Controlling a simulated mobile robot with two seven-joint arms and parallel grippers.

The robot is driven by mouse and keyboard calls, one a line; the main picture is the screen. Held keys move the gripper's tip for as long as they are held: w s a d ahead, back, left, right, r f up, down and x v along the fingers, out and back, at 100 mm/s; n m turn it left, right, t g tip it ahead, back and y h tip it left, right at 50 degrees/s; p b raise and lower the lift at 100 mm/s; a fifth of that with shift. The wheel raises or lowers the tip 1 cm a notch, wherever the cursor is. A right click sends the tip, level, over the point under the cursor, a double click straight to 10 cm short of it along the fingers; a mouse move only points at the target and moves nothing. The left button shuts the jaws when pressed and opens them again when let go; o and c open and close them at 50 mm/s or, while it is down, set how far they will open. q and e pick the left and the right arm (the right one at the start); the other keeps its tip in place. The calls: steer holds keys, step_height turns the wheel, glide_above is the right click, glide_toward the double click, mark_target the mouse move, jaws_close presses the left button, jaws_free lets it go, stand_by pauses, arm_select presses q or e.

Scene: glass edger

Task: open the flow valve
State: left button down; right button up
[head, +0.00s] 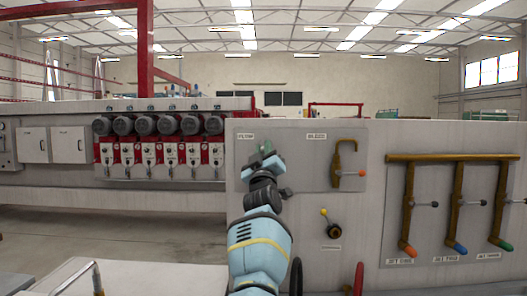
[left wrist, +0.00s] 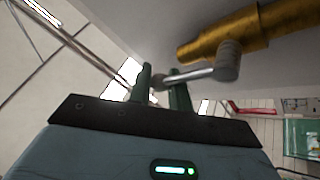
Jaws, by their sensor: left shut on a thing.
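The flow valve is hidden behind my left arm in the head view, where its label plate (head: 245,137) shows above left of the gripper. My left gripper (head: 265,150) is at the panel just below that label. The lever's tip is partly hidden by the fingers. My right gripper is not in view.
Three jet valves with brass pipes (head: 455,157) are farther right.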

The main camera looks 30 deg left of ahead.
arm_select(q)
steer(key=shift+f, duration=0.1)
steer(key=c, duration=1.3)
jaws_free()
steer(key=shift+w, duration=0.1)
steer(key=shift+c, duration=0.2)
steer(key=v, duration=0.7)
steer(key=shift+s+d, duration=0.2)
steer(key=shift+s, duration=0.15)
steer(key=shift+f, duration=0.2)
